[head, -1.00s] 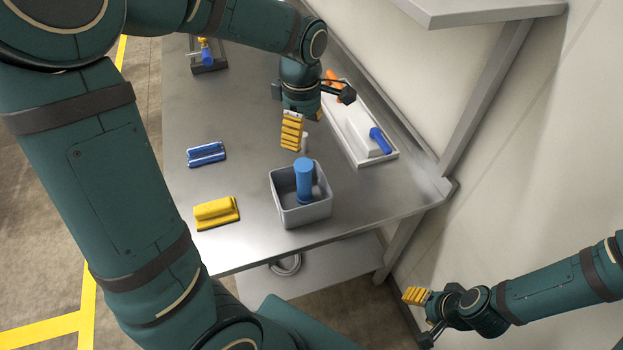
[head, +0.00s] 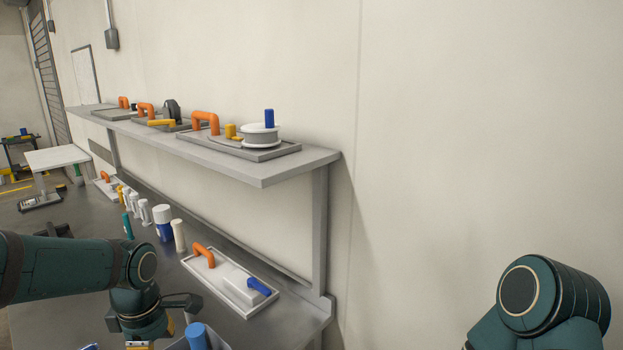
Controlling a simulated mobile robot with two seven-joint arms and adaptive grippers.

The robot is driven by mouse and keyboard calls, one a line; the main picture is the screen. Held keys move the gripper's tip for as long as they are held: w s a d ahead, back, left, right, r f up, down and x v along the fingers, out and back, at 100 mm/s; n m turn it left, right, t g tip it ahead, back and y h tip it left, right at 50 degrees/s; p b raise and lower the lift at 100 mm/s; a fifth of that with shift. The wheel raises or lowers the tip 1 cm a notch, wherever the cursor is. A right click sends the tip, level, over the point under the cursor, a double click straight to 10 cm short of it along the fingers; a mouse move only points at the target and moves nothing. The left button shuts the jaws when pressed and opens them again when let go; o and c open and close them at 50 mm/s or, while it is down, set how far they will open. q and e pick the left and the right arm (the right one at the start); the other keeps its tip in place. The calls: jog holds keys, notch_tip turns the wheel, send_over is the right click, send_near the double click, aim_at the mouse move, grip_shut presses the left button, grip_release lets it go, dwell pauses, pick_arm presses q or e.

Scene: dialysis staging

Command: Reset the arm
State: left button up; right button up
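My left arm enters from the left in the head view, and its gripper (head: 148,342) points down over the bench at the bottom edge. The fingertips are mostly cut off, so I cannot tell whether it is open or shut. A grey bin (head: 223,345) stands just right of it, cut off by the frame. A blue cylinder (head: 197,337) stands upright in the bin. Part of my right arm shows at the lower right; its gripper is out of view.
A white tray (head: 222,292) with an orange handle (head: 204,253) and a blue handle (head: 259,286) lies along the wall. Several bottles, including a blue-and-white one (head: 163,223), stand behind. A shelf (head: 262,174) with loaded trays overhangs the bench (head: 62,312).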

pick_arm(q)
jog(key=d+f+m+h, duration=0.2)
jog(key=d+f+m, duration=0.55)
jog(key=f, duration=0.65)
jog(key=s+d+f+m+h, duration=0.1)
jog(key=s+d+f+m, duration=0.4)
jog(key=f, duration=0.2)
jog(key=s+d+f+m+t+h, duration=0.1)
jog(key=s+d+f+m, duration=0.4)
jog(key=f, duration=0.2)
jog(key=shift+f+t, duration=0.3)
jog(key=shift+f, duration=0.1)
